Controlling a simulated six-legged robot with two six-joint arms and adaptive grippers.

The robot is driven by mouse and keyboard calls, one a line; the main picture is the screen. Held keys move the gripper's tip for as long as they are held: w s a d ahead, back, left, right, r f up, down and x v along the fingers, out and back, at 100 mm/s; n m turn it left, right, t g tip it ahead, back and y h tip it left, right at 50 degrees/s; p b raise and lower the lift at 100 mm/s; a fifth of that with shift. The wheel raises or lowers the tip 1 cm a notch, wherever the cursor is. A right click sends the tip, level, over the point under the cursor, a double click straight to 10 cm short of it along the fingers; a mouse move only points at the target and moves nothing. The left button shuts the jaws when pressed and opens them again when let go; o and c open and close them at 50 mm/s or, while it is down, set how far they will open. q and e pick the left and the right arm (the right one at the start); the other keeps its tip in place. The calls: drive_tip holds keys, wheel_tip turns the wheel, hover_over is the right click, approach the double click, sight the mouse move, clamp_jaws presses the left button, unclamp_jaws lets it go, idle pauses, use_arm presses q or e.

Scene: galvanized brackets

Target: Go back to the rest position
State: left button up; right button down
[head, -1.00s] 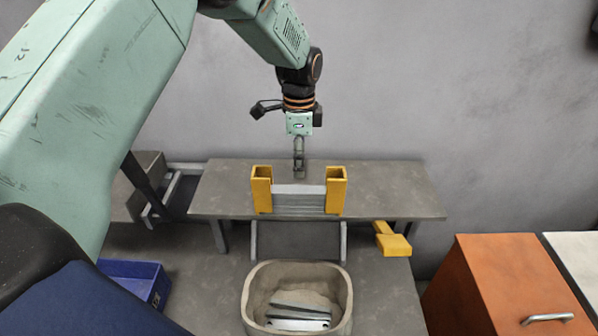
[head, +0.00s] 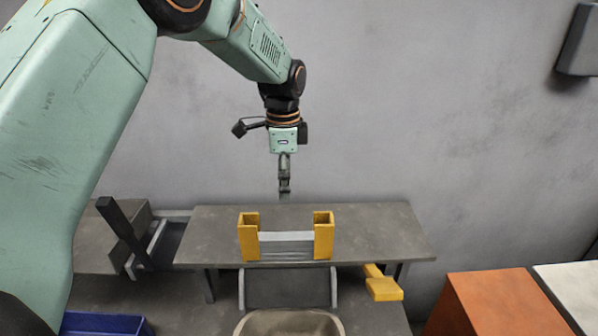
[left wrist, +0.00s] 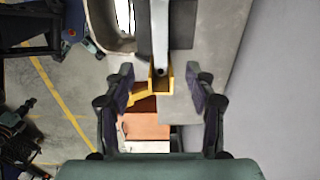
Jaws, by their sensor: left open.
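My left gripper (head: 284,188) hangs from the left arm above the far edge of the raised grey shelf (head: 370,221), behind the yellow bracket holder. It is open and empty; in the left wrist view its two fingers (left wrist: 164,95) stand apart with nothing between them. The yellow holder (head: 248,238) stands on the shelf with a stack of grey metal brackets (head: 286,247) between its two posts. In the left wrist view a yellow post (left wrist: 161,80) shows below, beyond the fingertips. My right gripper is in neither view.
A beige bin (head: 290,322) is cut off at the bottom edge. A blue tray (head: 105,325) sits lower left, a yellow part (head: 383,288) lies right of the shelf's front, and an orange cabinet (head: 497,300) stands lower right. The wall (head: 430,120) is behind.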

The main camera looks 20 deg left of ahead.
use_arm(q)
drive_tip(key=s+d+f+n, duration=0.25)
drive_tip(key=s+f, duration=0.55)
drive_tip(key=f, duration=0.4)
drive_tip(key=s+d+f+n, duration=0.1)
drive_tip(key=s+f+n, duration=0.3)
drive_tip(key=s+f, duration=0.55)
drive_tip(key=s+d+f+n, duration=0.1)
drive_tip(key=s+f+n, duration=0.2)
drive_tip(key=s, duration=0.8)
drive_tip(key=s+d+f+n, duration=0.15)
drive_tip(key=s+n, duration=0.25)
drive_tip(key=s, duration=0.8)
wheel_tip(320, 180, down, 10)
drive_tip(key=w+b, duration=0.1)
drive_tip(key=b, duration=0.8)
drive_tip(key=shift+w+a+r, duration=0.15)
drive_tip(key=shift+w+a, duration=0.05)
drive_tip(key=shift+a, duration=0.25)
